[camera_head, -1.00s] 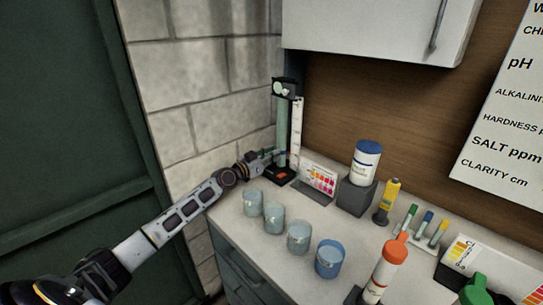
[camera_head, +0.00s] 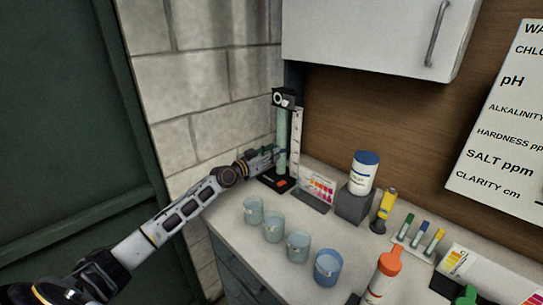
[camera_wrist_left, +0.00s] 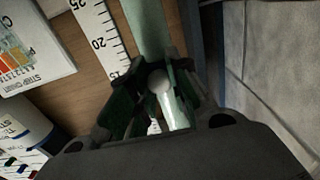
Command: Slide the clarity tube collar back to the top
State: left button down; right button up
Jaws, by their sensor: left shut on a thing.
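The clarity tube (camera_head: 282,130) is a tall pale green tube on a black base (camera_head: 276,182) at the back corner of the counter, with a white ruler scale (camera_head: 297,135) beside it. My left gripper (camera_head: 272,152) is at the lower part of the tube. The collar's full outline is hidden by the fingers. The scale (camera_wrist_left: 101,35) shows marks near 15 to 25. My right gripper is not in view.
Several cups (camera_head: 273,226) stand along the counter's front edge. A colour chart (camera_head: 318,188), a white jar with a blue lid (camera_head: 363,172) and a yellow bottle (camera_head: 384,208) stand to the right. A wall cabinet (camera_head: 375,35) hangs above; a block wall (camera_head: 205,80) is at left.

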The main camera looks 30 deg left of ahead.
aim_at(278, 122)
pick_arm(q)
notch_tip(278, 122, up, 2)
jog(key=shift+r+p, duration=0.1)
jog(key=shift+p, duration=0.35)
notch_tip(278, 122, up, 7)
jog(key=p, duration=0.4)
jog(key=shift+r, duration=0.1)
jog(key=shift+r+p, duration=0.55)
jog(key=shift+r, duration=0.6)
jog(key=shift+r+p, duration=0.1)
jog(key=shift+p, duration=0.2)
jog(key=c, duration=1.6)
grip_release()
jog(key=shift+o, duration=1.4)
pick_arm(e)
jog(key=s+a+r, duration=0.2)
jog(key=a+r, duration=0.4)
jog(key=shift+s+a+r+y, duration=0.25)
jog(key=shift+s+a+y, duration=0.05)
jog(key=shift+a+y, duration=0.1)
